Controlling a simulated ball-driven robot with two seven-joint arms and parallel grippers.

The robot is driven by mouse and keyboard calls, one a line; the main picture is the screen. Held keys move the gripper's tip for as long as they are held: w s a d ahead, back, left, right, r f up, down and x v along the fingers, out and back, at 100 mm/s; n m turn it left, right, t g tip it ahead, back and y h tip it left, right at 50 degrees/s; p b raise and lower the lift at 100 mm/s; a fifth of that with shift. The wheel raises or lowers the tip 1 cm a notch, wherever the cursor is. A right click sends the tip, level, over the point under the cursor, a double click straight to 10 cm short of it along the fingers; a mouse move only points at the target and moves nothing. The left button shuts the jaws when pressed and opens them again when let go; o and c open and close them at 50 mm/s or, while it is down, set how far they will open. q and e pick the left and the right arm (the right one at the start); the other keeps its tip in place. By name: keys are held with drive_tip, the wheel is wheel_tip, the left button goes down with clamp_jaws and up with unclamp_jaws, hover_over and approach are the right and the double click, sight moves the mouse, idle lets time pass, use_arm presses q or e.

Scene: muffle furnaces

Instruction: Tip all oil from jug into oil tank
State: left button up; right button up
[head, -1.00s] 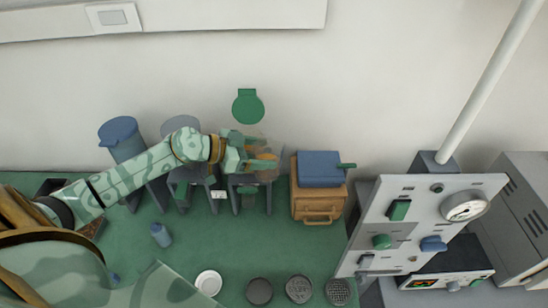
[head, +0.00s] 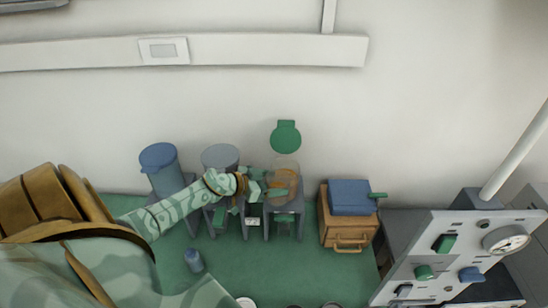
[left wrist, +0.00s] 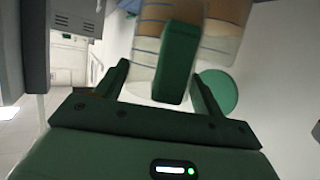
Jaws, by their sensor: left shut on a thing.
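In the left wrist view, the jug (left wrist: 146,48) is clear with blue level lines and holds brown oil. Its green handle (left wrist: 177,62) is between the fingers of my left gripper (left wrist: 166,90), which is shut on it. That view looks upside down, so the jug seems about upright. The oil tank (head: 286,165), clear with brown contents, stands on a grey stand with its round green lid (head: 286,136) swung up. The tank also shows beside the jug in the wrist view (left wrist: 222,45). In the head view my left gripper (head: 262,189) overlaps the tank's left side, hiding where the jug ends.
A blue cylinder (head: 162,170) and a grey one (head: 220,157) stand left of the tank. A brown box furnace with a blue top (head: 349,197) is to its right, then a control panel (head: 455,250). A small blue bottle (head: 193,261) stands on the green bench (head: 240,270).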

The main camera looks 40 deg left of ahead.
use_arm(q)
drive_tip(key=shift+f+b, duration=0.5)
drive_tip(key=shift+w+d+f+b, duration=0.1)
drive_tip(key=shift+f+b, duration=0.3)
drive_tip(key=shift+b, duration=0.1)
drive_tip(key=shift+f+b, duration=0.4)
drive_tip(key=shift+b, duration=0.1)
drive_tip(key=shift+a+r+p, duration=0.2)
drive_tip(key=shift+r+p, duration=0.3)
drive_tip(key=shift+r, duration=0.05)
drive_tip(key=shift+n+g, duration=0.4)
drive_tip(key=shift+g, duration=0.1)
drive_tip(key=shift+w+d+f, duration=0.1)
use_arm(e)
drive_tip(key=f, duration=0.2)
drive_tip(key=shift+s+a+f, duration=0.25)
drive_tip(key=shift+a+f, duration=0.05)
drive_tip(key=shift+a, duration=0.1)
